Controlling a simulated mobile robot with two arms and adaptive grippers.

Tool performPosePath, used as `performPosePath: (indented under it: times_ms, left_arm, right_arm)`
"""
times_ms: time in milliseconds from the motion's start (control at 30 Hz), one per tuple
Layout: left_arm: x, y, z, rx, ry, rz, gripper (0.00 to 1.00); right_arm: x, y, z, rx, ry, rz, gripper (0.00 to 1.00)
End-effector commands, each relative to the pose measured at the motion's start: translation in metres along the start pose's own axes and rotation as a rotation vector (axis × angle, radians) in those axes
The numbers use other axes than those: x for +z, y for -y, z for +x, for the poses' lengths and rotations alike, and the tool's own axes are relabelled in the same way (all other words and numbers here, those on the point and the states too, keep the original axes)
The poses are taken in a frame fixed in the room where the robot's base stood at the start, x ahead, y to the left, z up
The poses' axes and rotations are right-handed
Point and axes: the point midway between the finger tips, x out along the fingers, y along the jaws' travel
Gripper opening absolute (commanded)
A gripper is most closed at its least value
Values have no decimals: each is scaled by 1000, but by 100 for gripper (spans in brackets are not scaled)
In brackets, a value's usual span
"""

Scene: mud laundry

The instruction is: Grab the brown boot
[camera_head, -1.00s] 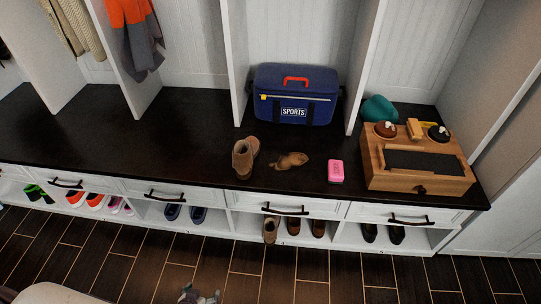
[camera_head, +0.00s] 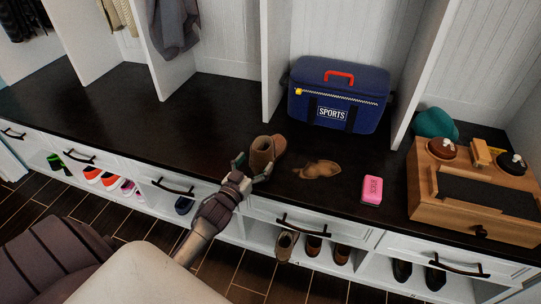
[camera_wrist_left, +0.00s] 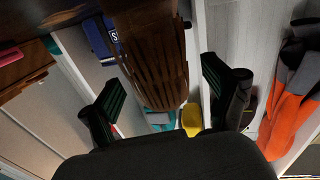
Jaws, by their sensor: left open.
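In the left wrist view the boot's ridged brown surface (camera_wrist_left: 155,55) fills the upper middle, between and beyond the two open fingers (camera_wrist_left: 165,95). I cannot tell whether either finger touches it. My right gripper is not in view.
A blue sports bag (camera_head: 340,94) stands behind. White dividers rise from the bench. Several shoes (camera_head: 313,246) fill cubbies below. The bench's left part is clear.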

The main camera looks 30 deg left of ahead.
Motion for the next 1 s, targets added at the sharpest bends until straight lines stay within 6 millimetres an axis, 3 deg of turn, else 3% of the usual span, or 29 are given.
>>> performPosePath:
  times_ms: [267,433,533,867,1000]
  left_arm:
    - [0,0,24,0,0,2,88]
    - [-1,0,49,1,-1,2,88]
    - [-1,0,62,0,-1,2,88]
    - [-2,0,68,0,2,2,88]
    - [-2,0,68,0,2,1,65]
  right_arm:
    - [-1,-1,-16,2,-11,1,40]
    - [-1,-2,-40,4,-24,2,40]
    - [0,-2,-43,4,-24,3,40]
    - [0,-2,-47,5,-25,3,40]
    - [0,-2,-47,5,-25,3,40]
